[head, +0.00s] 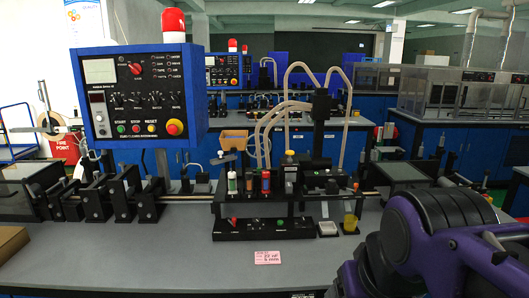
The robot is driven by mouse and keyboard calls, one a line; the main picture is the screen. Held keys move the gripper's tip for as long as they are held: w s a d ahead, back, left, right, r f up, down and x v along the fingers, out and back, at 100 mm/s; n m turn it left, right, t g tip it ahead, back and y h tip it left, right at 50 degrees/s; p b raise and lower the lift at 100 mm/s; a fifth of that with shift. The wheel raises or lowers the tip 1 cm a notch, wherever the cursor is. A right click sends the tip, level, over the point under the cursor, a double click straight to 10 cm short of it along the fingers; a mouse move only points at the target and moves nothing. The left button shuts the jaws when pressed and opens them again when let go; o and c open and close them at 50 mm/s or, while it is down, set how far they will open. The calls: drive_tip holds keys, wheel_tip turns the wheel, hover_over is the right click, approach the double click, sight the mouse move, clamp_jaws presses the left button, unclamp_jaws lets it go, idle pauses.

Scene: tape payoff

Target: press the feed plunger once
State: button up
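I cannot tell for sure which part is the feed plunger. In the head view, a black fixture (262,207) stands on the grey bench, holding a row of small upright parts. A low black base in front carries a small red knob (233,222) and a green one (279,223). My gripper is not in view; only purple and dark links of my arm show at the lower right, apart from the fixture.
A blue control box (138,97) with buttons and a red beacon hangs at the upper left. Beige hoses (299,70) arch over the fixture. The bench's front left is mostly clear.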

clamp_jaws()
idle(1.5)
